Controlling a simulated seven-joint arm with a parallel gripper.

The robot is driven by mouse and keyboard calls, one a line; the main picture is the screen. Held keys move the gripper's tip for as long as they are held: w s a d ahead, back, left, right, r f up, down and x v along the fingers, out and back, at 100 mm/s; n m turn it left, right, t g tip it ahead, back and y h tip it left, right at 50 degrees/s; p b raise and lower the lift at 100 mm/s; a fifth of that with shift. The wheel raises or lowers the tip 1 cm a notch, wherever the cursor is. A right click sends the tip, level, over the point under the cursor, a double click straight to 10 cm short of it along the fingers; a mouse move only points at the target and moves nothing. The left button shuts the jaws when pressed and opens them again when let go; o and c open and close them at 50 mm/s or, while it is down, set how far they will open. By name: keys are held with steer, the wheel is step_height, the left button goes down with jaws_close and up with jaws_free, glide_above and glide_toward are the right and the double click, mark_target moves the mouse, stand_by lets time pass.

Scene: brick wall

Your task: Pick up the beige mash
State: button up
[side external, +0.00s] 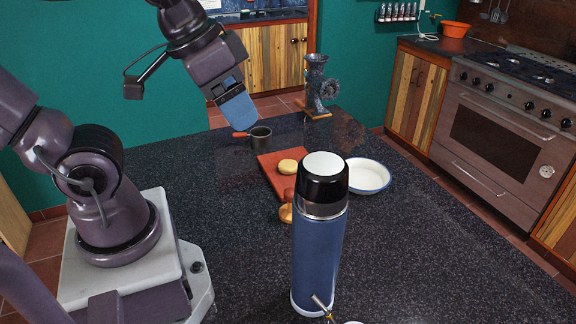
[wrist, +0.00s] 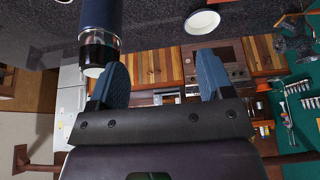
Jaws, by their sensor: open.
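A small rounded beige-yellow lump (side external: 287,167), which looks like the beige mash, lies on a reddish-brown board (side external: 268,160) in the side view. My gripper (side external: 240,112) is above the counter, up and to the left of the lump and apart from it. I cannot make out the lump in the wrist view.
A tall blue flask (side external: 320,245) stands in front of the board, with a wooden knobbed item (side external: 286,212) beside it. A white bowl (side external: 367,176) is right of the board. The counter's right front is mostly clear.

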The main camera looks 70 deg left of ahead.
steer(key=w+a+f+m+g+y, duration=0.2)
steer(key=w+a+f+g, duration=0.25)
steer(key=f, duration=0.35)
steer(key=m+t+y, duration=0.3)
steer(key=m+y, duration=0.8)
steer(key=m, duration=0.8)
glide_above(288, 164)
steer(key=d, duration=0.5)
step_height(288, 164, down, 14)
steer(key=f, duration=0.4)
steer(key=s+f, duration=0.1)
steer(key=f, duration=0.1)
steer(key=shift+a+f, duration=0.25)
steer(key=shift+f, duration=0.05)
steer(key=x, duration=0.5)
steer(key=shift+f, duration=0.2)
steer(key=c, duration=0.5)
